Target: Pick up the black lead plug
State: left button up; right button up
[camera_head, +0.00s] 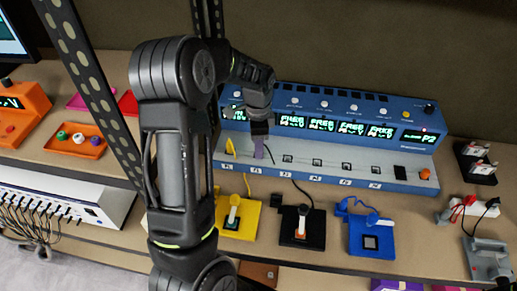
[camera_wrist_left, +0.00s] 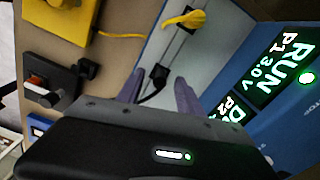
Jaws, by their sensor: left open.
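The black lead plug (camera_wrist_left: 156,80) shows in the left wrist view, on the pale ledge of the blue unit, with a short dark cable trailing from it. My left gripper (camera_wrist_left: 158,90) is open, its two purple-grey fingers on either side of the plug. I cannot tell whether they touch it. In the head view my left gripper (camera_head: 262,150) points down at the ledge and its jaws hide the plug. The black station (camera_head: 302,229), with a dark lead rising from it, lies in front of the ledge. My right gripper is not in view.
The blue unit (camera_head: 365,111) with lit displays stands behind the ledge (camera_head: 330,172). A yellow plug (camera_head: 229,147) is just left of my gripper. Yellow (camera_head: 238,228) and blue (camera_head: 371,242) stations flank the black one. A perforated post (camera_head: 95,95) stands left of my arm.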

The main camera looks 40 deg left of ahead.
pick_arm(q)
jog(key=shift+f, duration=0.7)
jog(key=shift+c, duration=0.2)
grip_shut()
